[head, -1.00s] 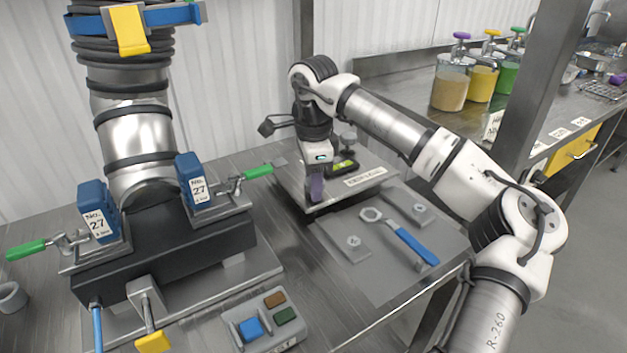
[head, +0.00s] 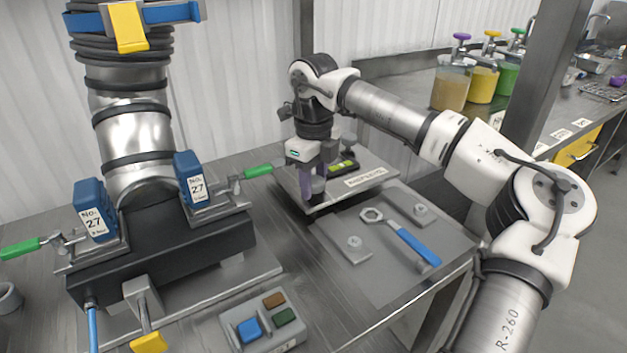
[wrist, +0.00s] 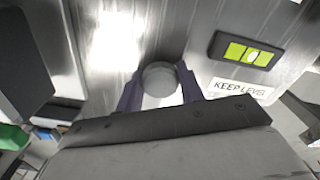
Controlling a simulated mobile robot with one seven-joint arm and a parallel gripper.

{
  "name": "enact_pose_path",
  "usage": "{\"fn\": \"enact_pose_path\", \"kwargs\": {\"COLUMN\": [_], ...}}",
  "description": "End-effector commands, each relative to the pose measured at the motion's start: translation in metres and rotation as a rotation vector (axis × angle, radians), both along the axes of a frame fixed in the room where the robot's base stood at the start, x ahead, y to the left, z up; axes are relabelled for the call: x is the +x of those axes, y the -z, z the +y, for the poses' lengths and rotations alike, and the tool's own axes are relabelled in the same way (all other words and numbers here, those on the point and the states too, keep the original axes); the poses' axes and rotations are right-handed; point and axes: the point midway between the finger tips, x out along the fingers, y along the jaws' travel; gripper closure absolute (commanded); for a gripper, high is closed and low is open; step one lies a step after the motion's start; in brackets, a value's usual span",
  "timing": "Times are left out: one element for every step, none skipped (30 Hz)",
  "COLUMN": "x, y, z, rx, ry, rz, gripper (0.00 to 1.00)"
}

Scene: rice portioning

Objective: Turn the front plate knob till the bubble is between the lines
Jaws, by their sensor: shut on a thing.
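My gripper (head: 313,188) points down at the front corner of the metal plate (head: 378,172). In the wrist view its two purple fingers (wrist: 160,88) are shut on the round grey front knob (wrist: 160,78), one on each side. The level vial (wrist: 248,53), green in a black housing, sits on the plate right of the knob; it also shows in the head view (head: 344,167). The pale bubble (wrist: 253,57) appears to be between the dark lines, nearer the right one. It is too small to judge exactly.
A "KEEP LEVEL" label (wrist: 242,89) lies beside the vial. A wrench with a blue handle (head: 415,246) lies on the grey mat in front of the plate. A green-handled clamp (head: 258,171) is close to the left of my gripper.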

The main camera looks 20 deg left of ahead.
Motion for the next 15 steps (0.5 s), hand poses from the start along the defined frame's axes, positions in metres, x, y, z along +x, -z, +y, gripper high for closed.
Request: {"fn": "enact_pose_path", "kwargs": {"x": [0.0005,0.0006,0.0006,0.0006,0.0006,0.0006,0.0006,0.0006,0.0006,0.0006,0.0006,0.0006,0.0006,0.0006,0.0006], "y": [0.0,0.0,0.0,0.0,0.0,-0.0001,-0.0001,-0.0001,-0.0001,-0.0001,-0.0002,-0.0002,-0.0002,-0.0002,-0.0002], "z": [-0.0008,-0.0008,-0.0008,-0.0009,-0.0009,-0.0009,-0.0009,-0.0009,-0.001,-0.001,-0.001,-0.001,-0.001,-0.001,-0.001], "rx": [-0.001,-0.001,-0.001,-0.002,-0.002,-0.002,-0.002,-0.002,-0.002,-0.002,-0.002,-0.002,-0.002,-0.002,-0.002], "ry": [0.021,0.032,0.045,0.054,0.061,0.07,0.075,0.08,0.085,0.088,0.09,0.092,0.093,0.093,0.093], "rz": [-0.002,-0.002,-0.002,-0.001,-0.001,-0.001,-0.001,-0.001,-0.001,0.0,0.0,0.0,0.0,0.0,0.0], "gripper": [0.85,0.85,0.85,0.85,0.85,0.85,0.85,0.85,0.85,0.85,0.85,0.85,0.85,0.85,0.85]}}
